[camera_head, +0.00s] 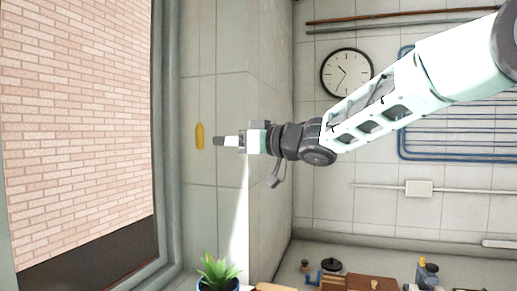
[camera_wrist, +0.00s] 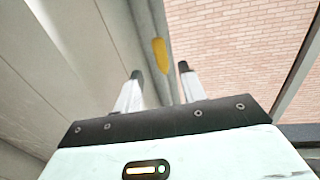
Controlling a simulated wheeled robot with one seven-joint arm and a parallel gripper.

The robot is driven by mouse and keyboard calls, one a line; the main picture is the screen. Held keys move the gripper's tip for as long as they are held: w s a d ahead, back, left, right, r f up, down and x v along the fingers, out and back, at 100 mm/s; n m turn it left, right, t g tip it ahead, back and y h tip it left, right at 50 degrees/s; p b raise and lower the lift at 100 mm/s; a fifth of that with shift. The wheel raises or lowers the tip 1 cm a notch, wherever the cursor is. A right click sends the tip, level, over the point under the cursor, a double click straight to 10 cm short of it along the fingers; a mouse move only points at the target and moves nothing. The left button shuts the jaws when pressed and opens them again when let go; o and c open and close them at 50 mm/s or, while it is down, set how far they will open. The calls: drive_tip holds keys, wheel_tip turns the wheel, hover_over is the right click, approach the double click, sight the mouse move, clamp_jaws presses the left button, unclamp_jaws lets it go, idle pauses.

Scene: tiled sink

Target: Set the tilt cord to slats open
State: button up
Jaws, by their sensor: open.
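A small yellow tapered piece (camera_head: 199,136), which looks like the tilt cord's pull, hangs upright in front of the tiled wall beside the window. No cord or slats can be made out. My gripper (camera_head: 218,141) is just right of the yellow piece in the head view, pointing left at it, with a small gap between. In the wrist view the yellow piece (camera_wrist: 160,55) shows ahead of my open gripper (camera_wrist: 159,71), between the lines of its two fingers and beyond the tips. Nothing is between the fingers.
A window frame (camera_head: 172,165) with a brick wall (camera_head: 75,110) behind it stands at the left. A potted plant (camera_head: 217,270) is below my gripper. A wall clock (camera_head: 346,74), blue pipes (camera_head: 440,158) and several items on a counter are farther right. The air around the yellow piece looks clear.

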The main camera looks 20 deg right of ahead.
drive_tip(key=b+v, duration=0.1)
drive_tip(key=v, duration=0.7)
drive_tip(key=s+a+f+m+g+h, duration=0.2)
drive_tip(key=s+f+h, duration=0.3)
drive_tip(key=f, duration=0.6)
drive_tip(key=s+a+f+m+g+h, duration=0.15)
drive_tip(key=s+a+f+h, duration=0.35)
drive_tip(key=f, duration=0.7)
drive_tip(key=s+d+f+n+g+h, duration=0.1)
drive_tip(key=s+f+g, duration=0.3)
drive_tip(key=s, duration=0.7)
drive_tip(key=s+d+f+n+g+h, duration=0.1)
drive_tip(key=s+d+f+g, duration=0.3)
drive_tip(key=s+f, duration=0.3)
drive_tip(key=s, duration=0.5)
drive_tip(key=shift+s+f+g+h, duration=0.15)
drive_tip(key=shift+s+g+h, duration=0.15)
drive_tip(key=shift+g, duration=0.05)
